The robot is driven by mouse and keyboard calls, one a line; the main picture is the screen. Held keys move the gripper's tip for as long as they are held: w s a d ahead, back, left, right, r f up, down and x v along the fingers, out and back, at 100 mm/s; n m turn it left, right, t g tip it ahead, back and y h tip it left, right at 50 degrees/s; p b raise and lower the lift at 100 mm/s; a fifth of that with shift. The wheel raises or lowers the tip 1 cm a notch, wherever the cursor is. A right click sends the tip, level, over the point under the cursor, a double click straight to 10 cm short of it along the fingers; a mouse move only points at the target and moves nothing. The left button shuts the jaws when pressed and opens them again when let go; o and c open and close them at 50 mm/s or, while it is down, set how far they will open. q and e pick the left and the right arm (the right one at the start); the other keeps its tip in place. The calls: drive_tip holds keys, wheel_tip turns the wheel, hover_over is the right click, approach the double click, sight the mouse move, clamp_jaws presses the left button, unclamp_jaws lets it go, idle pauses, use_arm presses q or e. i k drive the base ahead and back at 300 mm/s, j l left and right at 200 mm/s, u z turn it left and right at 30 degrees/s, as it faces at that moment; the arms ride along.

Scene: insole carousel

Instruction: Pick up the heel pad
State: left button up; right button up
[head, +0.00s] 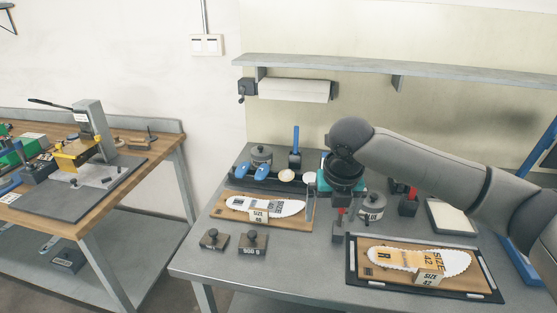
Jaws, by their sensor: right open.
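A black tray (232,184) at the back left of the grey table holds small pads. Two are blue and rounded, a left one (243,169) and a right one (262,172); a cream round pad (287,176) lies to their right. I cannot tell for sure which of these is the heel pad. My right gripper (338,237) points down to the right of the tray, between two insole boards, and is open with nothing visible in it. My wrist hides part of the table behind it. My left gripper is out of view.
A left board (218,212) and a framed right board (365,284) each carry a white insole and a size block. Two knobbed weights (252,242) stand at the front left. Lidded pots stand near the tray. A wooden bench (160,142) with a press is at left.

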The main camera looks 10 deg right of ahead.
sight(284, 175)
drive_tip(key=i, duration=1.2)
